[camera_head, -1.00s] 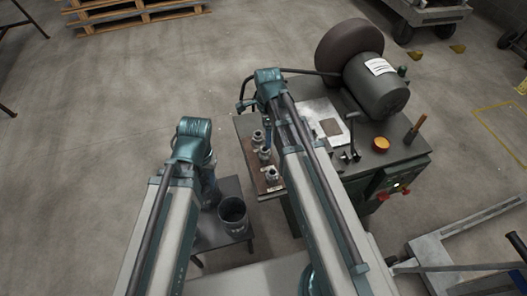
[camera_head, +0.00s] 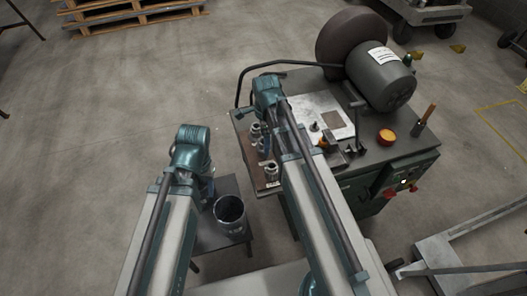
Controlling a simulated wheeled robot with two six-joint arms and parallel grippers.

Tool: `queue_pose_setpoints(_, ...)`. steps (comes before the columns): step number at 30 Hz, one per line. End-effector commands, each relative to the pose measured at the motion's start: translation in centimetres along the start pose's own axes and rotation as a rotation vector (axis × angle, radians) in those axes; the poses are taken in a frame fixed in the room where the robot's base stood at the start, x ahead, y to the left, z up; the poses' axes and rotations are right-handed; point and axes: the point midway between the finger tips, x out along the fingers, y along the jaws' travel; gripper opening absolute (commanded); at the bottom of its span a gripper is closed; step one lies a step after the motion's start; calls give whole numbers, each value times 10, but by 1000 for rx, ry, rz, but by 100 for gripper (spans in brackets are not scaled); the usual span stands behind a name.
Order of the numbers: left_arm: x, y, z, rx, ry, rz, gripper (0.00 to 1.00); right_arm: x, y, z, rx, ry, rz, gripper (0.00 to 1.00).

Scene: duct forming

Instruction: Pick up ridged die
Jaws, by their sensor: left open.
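Small grey metal dies stand upright on the brown strip (camera_head: 246,151) along the left edge of the machine bench. One die (camera_head: 256,129) is at the far end and another die (camera_head: 272,170) at the near end. Between them the view is crowded beside my right arm. I cannot tell which die is the ridged one. My left gripper (camera_head: 209,190) points down beside the dark bucket, left of the dies and apart from them. It is open, its fingertips small and partly hidden by its arm. My right arm reaches over the bench; its gripper is hidden.
The dark bucket (camera_head: 229,215) stands on a low dark stand (camera_head: 222,239). The green bench (camera_head: 405,160) carries a motor (camera_head: 381,75), a white sheet (camera_head: 309,109), an orange button (camera_head: 386,136) and an upright handle (camera_head: 428,115). Floor is free at the left.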

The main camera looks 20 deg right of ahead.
Motion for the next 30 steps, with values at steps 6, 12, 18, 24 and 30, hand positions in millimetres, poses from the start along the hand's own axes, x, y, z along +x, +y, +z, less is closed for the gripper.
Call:
queue_pose_setpoints(6,12,1,-1,0,0,0,50,12,-2,2,-1,0,0,90)
queue_pose_setpoints(12,37,4,-2,0,0,0,50,37,-7,6,-1,0,0,90)
queue_pose_setpoints(18,53,5,-3,0,0,0,50,53,-6,6,0,0,0,90)
queue_pose_setpoints(24,51,5,-3,0,0,0,50,51,-6,6,0,0,0,90)
queue_pose_setpoints(30,51,5,-3,0,0,0,50,51,-6,6,0,0,0,61)
